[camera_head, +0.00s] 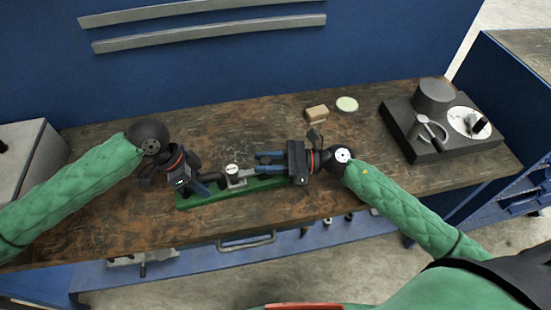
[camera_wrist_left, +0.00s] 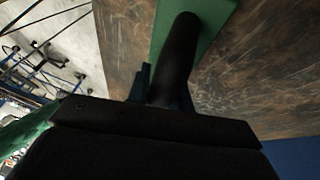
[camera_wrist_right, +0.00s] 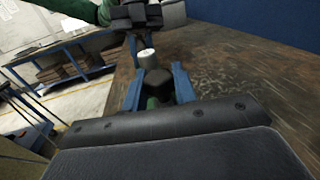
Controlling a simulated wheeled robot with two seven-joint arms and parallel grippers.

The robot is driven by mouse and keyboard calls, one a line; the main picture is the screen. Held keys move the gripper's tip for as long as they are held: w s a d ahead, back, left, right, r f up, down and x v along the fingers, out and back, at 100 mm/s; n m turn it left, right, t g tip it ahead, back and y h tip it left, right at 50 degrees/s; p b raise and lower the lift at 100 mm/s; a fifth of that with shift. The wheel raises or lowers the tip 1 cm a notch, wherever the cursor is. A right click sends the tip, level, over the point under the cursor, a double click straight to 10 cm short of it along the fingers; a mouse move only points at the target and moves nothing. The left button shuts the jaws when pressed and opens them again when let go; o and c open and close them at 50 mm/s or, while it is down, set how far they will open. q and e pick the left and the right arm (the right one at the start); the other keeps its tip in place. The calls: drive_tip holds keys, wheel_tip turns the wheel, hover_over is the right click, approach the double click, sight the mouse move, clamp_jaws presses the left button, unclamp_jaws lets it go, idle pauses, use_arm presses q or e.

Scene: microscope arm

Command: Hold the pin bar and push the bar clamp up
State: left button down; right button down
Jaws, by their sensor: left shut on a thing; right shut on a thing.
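The pin bar (camera_wrist_left: 176,60) is a thick black cylinder, large between the fingers in the left wrist view. My left gripper (camera_head: 206,186) is shut on it at the left part of the green base (camera_head: 262,185). The bar clamp (camera_head: 236,180) is grey metal with a white-topped cylinder, which also shows in the right wrist view (camera_wrist_right: 147,58). My right gripper (camera_head: 268,161), to the right of the clamp, has its blue fingers around a black round-ended part (camera_wrist_right: 155,83). I cannot tell whether that part belongs to the bar or the clamp.
The base lies near the front edge of the brown workbench (camera_head: 125,215). A small tan block (camera_head: 316,113) and a pale round disc (camera_head: 347,104) lie behind. A dark stand with grey parts (camera_head: 450,148) is at the right. The bench between them is clear.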

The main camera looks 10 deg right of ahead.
drive_tip(key=c, duration=1.1)
unclamp_jaws()
drive_tip(key=d, duration=0.4)
drive_tip(key=s+d, duration=0.1)
drive_tip(key=d, duration=0.3)
drive_tip(key=s+d, duration=0.1)
drive_tip(key=d, duration=0.3)
drive_tip(key=shift+a, duration=0.1)
use_arm(q)
drive_tip(key=c, duration=1.2)
unclamp_jaws()
drive_tip(key=shift+o, duration=0.2)
